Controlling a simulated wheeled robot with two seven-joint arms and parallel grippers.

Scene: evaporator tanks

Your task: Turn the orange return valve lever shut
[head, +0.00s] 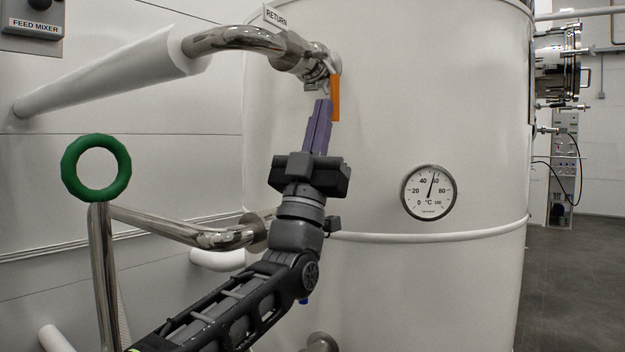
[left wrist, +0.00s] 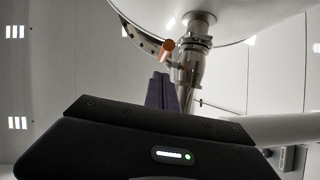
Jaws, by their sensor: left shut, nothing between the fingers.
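The orange return valve lever (head: 336,98) hangs down from the steel valve (head: 318,70) under the RETURN tag (head: 276,17), beside the white tank. In the left wrist view the lever (left wrist: 168,46) shows end-on as a short orange piece beside the steel pipe fitting (left wrist: 190,60). My left gripper (head: 321,104) points up with its purple fingers shut and empty. Its tips are just left of the lever's lower part in the head view; I cannot tell if they touch it. The shut fingers also show in the left wrist view (left wrist: 161,78). My right gripper is not in view.
The white tank (head: 380,140) with a round dial thermometer (head: 428,192) stands behind. A white-sleeved pipe (head: 110,72) runs to the valve from the left. A green ring handle (head: 96,168) and a lower steel pipe (head: 190,230) are near my left arm. Open floor (head: 580,270) lies right.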

